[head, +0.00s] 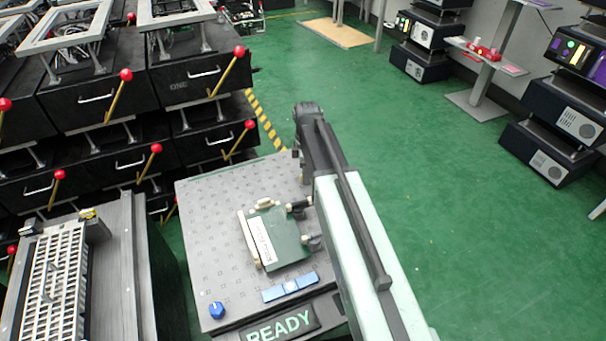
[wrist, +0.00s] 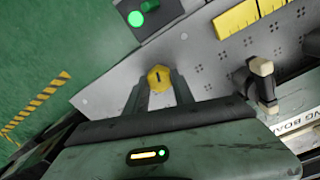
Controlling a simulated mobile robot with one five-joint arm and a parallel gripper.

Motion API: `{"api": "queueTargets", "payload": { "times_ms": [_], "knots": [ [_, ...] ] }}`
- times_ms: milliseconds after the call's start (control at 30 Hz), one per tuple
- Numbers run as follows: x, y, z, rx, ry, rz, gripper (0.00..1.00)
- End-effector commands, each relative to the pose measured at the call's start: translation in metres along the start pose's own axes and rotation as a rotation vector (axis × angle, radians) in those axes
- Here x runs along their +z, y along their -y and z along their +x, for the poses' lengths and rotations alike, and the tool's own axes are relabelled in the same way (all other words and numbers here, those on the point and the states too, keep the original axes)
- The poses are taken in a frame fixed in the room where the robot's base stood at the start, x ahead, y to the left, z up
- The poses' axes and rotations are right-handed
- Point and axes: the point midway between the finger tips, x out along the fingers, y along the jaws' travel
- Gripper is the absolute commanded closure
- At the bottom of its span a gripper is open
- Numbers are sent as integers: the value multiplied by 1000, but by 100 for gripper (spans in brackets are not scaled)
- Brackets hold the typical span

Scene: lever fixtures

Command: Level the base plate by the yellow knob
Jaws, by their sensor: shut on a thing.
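The yellow knob (wrist: 159,77) has a short dark mark on its top and shows in the wrist view. My gripper (wrist: 159,85) has one finger on each side of it and is shut on it. In the head view, the knob and my fingertips are hidden by my own arm at the plate's right side. The base plate (head: 205,240) is grey with a pattern of small marks. Its surface also shows in the wrist view (wrist: 207,72). A blue knob (head: 217,310) sits at its near left corner, and a blue bar (head: 291,287) lies near its front edge.
A green labelled box (head: 275,238) with a connector stands on the plate. A READY sign (head: 283,324) is at the front. A lit green lamp (wrist: 150,5) is at the wrist view's top. Black drawer units with red-knobbed levers (head: 239,52) stand left. The green floor right is open.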

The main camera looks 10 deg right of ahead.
Motion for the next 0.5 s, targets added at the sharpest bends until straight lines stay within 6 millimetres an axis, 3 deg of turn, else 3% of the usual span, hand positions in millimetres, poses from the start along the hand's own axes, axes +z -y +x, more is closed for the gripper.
{"api": "queueTargets", "payload": {
  "times_ms": [500],
  "knots": [
    [5, 2, 0, -4, 12, 493, 100]
  ]
}}
